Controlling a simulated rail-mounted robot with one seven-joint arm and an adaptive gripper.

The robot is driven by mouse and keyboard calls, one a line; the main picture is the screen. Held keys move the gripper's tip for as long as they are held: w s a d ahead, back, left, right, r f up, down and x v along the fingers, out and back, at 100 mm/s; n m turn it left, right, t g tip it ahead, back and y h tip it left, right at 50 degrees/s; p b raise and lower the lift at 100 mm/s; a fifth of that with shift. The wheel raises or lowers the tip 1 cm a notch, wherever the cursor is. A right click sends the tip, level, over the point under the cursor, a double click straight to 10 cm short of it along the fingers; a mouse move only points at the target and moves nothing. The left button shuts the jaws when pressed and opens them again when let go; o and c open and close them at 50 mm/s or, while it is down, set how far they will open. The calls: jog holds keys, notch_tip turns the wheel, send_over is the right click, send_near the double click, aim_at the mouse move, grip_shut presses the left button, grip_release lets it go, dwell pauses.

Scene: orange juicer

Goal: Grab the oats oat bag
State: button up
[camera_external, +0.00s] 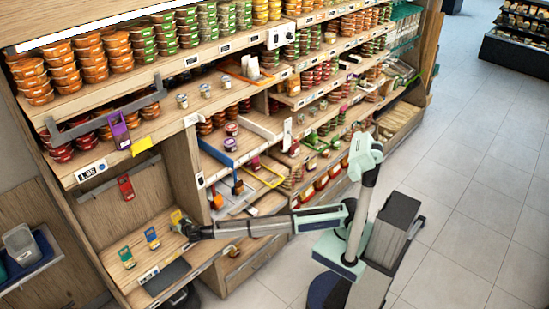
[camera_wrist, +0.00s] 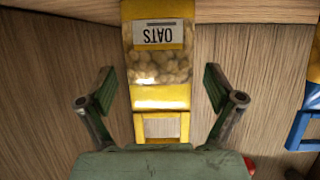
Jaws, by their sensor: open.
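The oats bag (camera_wrist: 160,60) is yellow with a clear window of pale pieces and an upside-down OATS label in the wrist view. Its yellow handle-like end (camera_wrist: 162,127) points toward my gripper (camera_wrist: 157,78). My gripper is open, with one finger on each side of the bag and a gap to both. In the external view my gripper (camera_external: 187,229) is at the low wooden shelf, beside a small yellow bag (camera_external: 176,216) that it partly covers.
A blue bag (camera_external: 152,238) and a green-and-yellow bag (camera_external: 127,257) stand on the same shelf to the left. A blue item (camera_wrist: 309,118) shows at the right edge of the wrist view. A wooden divider (camera_external: 185,170) and upper shelves (camera_external: 110,160) enclose the space.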

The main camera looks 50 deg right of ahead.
jog(key=shift+w+f, duration=0.15)
jog(key=shift+w, duration=0.05)
jog(key=c, duration=1.3)
jog(key=shift+o, duration=0.2)
